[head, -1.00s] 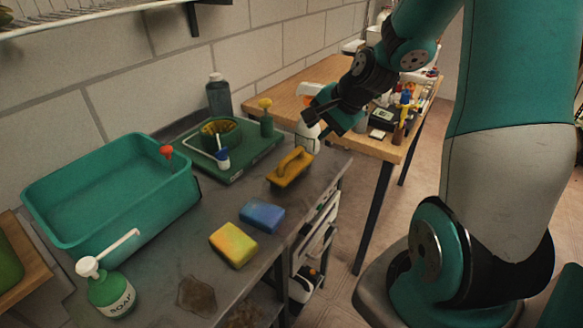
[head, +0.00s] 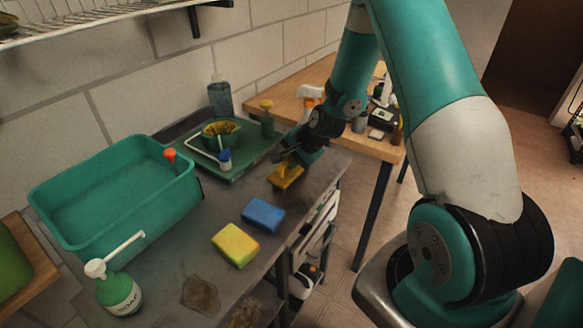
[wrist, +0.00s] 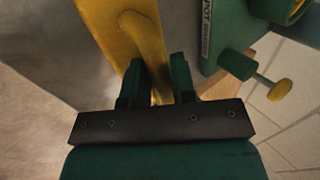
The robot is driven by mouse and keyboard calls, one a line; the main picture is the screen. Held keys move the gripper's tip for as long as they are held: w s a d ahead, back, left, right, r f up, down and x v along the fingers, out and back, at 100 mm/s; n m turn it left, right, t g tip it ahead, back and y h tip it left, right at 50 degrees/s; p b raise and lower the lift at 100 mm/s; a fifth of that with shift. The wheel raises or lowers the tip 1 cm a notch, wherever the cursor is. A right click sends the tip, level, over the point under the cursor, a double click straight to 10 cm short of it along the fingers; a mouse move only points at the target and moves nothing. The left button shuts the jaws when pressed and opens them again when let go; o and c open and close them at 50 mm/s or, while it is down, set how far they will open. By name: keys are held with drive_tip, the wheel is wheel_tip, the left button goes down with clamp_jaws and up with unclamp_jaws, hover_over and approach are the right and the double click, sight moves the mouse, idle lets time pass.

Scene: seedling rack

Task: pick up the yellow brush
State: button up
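The yellow brush (head: 287,179) lies on the grey counter near its right edge, partly hidden by my gripper in the head view. In the wrist view its raised handle (wrist: 146,40) runs down toward the gap between my fingers. My gripper (wrist: 157,62) is open, with its two dark green fingers apart.
A green tray (head: 236,176) with a pot stands just behind the brush. A blue sponge (head: 263,215) and a yellow sponge (head: 235,245) lie in front of it. A teal basin (head: 120,220) and a soap bottle (head: 118,292) are to the left. A wooden table (head: 290,95) stands behind.

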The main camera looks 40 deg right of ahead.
sight(290, 157)
drive_tip(key=shift+w+f, duration=0.1)
drive_tip(key=shift+f, duration=0.1)
clamp_jaws()
drive_tip(key=shift+r, duration=0.1)
wheel_tip(290, 157, up, 20)
drive_tip(key=b, duration=0.1)
drive_tip(key=shift+b, duration=0.3)
drive_tip(key=shift+c, duration=1.1)
unclamp_jaws()
clamp_jaws()
